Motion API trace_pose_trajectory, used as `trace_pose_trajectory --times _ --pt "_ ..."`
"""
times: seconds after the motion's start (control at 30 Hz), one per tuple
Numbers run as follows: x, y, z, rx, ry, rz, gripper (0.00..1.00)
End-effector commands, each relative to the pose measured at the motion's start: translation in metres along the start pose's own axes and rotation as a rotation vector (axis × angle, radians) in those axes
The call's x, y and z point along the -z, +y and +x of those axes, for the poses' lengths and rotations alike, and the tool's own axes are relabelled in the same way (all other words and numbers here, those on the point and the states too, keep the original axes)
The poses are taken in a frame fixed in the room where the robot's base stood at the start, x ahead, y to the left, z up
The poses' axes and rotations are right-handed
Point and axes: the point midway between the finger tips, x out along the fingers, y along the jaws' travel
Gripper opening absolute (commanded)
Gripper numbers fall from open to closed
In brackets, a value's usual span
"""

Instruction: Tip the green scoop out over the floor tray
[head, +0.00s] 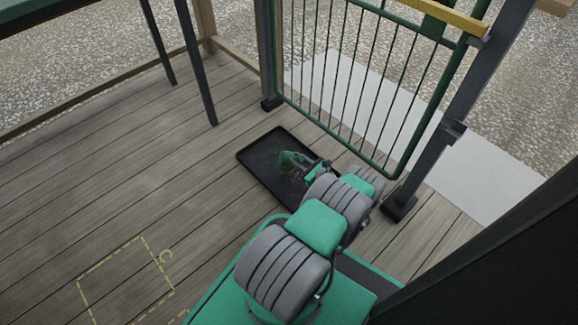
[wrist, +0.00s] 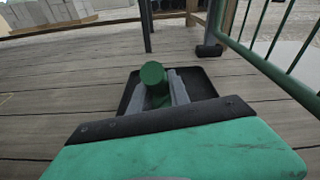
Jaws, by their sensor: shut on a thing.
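The black floor tray (head: 258,152) lies on the wooden deck beside the green gate. It also shows in the wrist view (wrist: 207,84), partly hidden behind my gripper. The green scoop (head: 288,159) is over the tray in the head view. In the wrist view a round green part of the scoop (wrist: 153,74) shows between the fingers. My gripper (wrist: 158,92) is shut on the scoop. I cannot tell whether anything is in the scoop, nor its exact tilt. My arm hides the tray's near right part in the head view.
The green barred gate (head: 345,80) stands just behind and right of the tray, with a dark post (head: 450,130) at its right. A dark-legged table (head: 195,65) is at upper left. A dashed yellow outline (head: 120,262) marks the deck at lower left. The deck left of the tray is clear.

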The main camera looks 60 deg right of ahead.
Motion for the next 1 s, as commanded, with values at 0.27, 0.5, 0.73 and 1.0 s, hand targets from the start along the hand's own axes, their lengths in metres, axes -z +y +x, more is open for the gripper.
trace_pose_trajectory --times 0.27,0.5,0.73,1.0 --pt "-0.013 0.014 0.015 -0.002 0.129 -0.124 0.00" --pt "-0.014 0.023 0.024 0.004 0.214 -0.202 0.00" --pt "-0.019 0.032 0.034 0.002 0.284 -0.273 0.00" --pt "-0.028 0.057 0.059 0.003 0.488 -0.472 0.00"
